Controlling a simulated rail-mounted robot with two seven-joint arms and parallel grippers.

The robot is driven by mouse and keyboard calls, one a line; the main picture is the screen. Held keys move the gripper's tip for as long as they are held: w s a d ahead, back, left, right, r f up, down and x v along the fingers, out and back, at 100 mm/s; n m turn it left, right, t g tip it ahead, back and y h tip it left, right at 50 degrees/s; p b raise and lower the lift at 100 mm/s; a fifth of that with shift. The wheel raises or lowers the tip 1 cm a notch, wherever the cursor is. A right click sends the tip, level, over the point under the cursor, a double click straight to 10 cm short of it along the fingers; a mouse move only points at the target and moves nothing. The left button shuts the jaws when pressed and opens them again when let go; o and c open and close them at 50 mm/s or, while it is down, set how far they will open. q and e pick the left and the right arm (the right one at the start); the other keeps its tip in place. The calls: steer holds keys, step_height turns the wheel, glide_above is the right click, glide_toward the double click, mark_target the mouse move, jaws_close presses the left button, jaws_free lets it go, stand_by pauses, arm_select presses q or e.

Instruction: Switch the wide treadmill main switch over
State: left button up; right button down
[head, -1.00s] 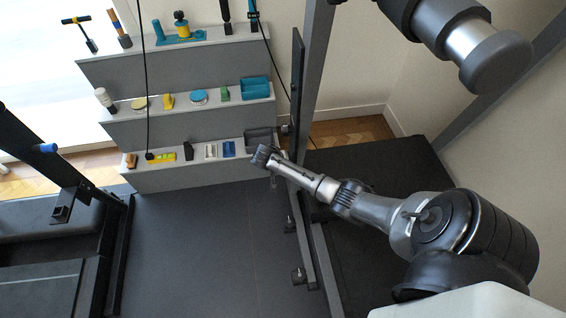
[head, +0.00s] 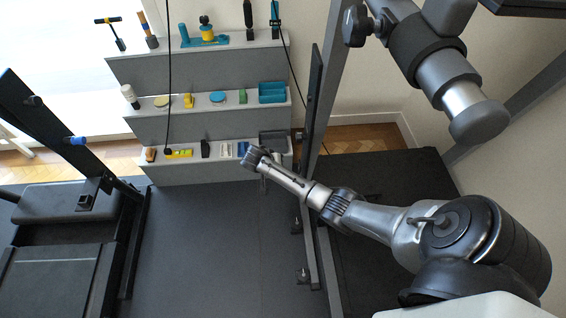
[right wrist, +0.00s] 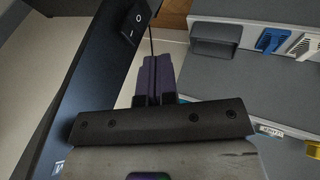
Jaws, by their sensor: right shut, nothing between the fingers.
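The switch (right wrist: 133,22) is a black rocker marked O and I, on a dark panel (right wrist: 92,80) at the upper left of the right wrist view. I cannot tell which side is pressed. In the head view the dark upright panel (head: 315,90) is seen nearly edge-on and the switch does not show. My right gripper (head: 252,157) reaches in from the right, past the upright, in front of the low shelf. Its fingers (right wrist: 158,66) are shut and empty, to the lower right of the switch and apart from it in the picture. My left gripper is not in view.
A stepped grey shelf (head: 200,72) with small tools and bins stands behind the gripper; its grey bin (right wrist: 214,42) shows beyond the fingers. Another machine (head: 65,205) stands at the left, with bare dark floor (head: 205,235) between. Black cords hang near the shelf.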

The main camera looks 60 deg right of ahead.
steer(key=shift+p+v, duration=0.5)
steer(key=shift+v, duration=0.9)
steer(key=shift+w+a+f, duration=0.1)
steer(key=shift+w+a, duration=0.05)
steer(key=shift+w, duration=0.05)
steer(key=w+a+f+m+y+b, duration=0.2)
steer(key=w+a+f+y+b, duration=0.1)
steer(key=a, duration=0.3)
steer(key=s+d+r+n+h, duration=0.1)
steer(key=s+d+h, duration=0.2)
steer(key=d, duration=0.3)
steer(key=shift+d+r+n, duration=0.25)
steer(key=shift+d+n, duration=0.05)
steer(key=shift+n, duration=0.1)
steer(key=shift+s, duration=0.15)
